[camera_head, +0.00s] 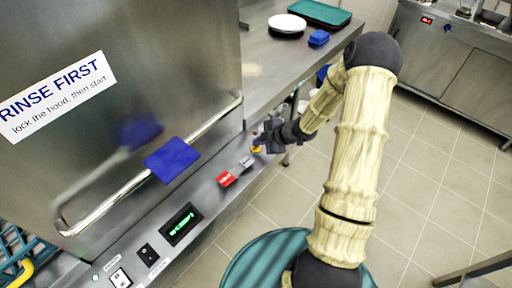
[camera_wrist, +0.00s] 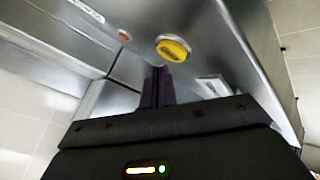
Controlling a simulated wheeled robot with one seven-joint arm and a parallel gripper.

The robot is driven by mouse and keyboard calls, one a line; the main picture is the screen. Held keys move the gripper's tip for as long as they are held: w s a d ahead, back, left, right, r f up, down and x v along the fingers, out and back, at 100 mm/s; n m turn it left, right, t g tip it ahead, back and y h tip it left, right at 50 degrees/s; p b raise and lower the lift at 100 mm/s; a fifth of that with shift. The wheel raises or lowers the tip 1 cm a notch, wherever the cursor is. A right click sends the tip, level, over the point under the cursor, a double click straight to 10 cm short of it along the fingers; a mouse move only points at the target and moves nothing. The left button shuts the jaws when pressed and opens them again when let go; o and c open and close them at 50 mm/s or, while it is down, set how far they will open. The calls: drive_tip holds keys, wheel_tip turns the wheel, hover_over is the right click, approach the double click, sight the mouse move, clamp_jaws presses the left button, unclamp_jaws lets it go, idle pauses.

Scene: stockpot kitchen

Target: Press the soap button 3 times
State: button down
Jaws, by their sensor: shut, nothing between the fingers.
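A round yellow button (camera_head: 257,149) sits near the far end of the machine's front panel. It also shows in the wrist view (camera_wrist: 173,49), just beyond my fingertips. I cannot read a label that names it as the soap button. My gripper (camera_head: 266,139) is shut and empty, right beside the yellow button. In the wrist view its dark fingers (camera_wrist: 160,76) point toward the button and end just below it. I cannot tell whether they touch it.
A hood with a "RINSE FIRST" sign (camera_head: 57,97) and a long bar handle (camera_head: 105,205) stands left. Plates (camera_head: 287,24) sit on the counter behind.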

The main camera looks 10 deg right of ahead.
sight(259, 148)
drive_tip(key=shift+f, duration=0.1)
idle(0.3)
drive_tip(key=shift+f, duration=0.3)
drive_tip(key=shift+f+b, duration=0.5)
drive_tip(key=shift+b, duration=0.15)
idle(0.7)
drive_tip(key=shift+r, duration=0.15)
drive_tip(key=shift+r+p, duration=0.8)
drive_tip(key=shift+p, duration=0.1)
wheel_tip(259, 148, up, 5)
drive_tip(key=p, duration=0.4)
drive_tip(key=shift+p, duration=0.35)
idle(0.5)
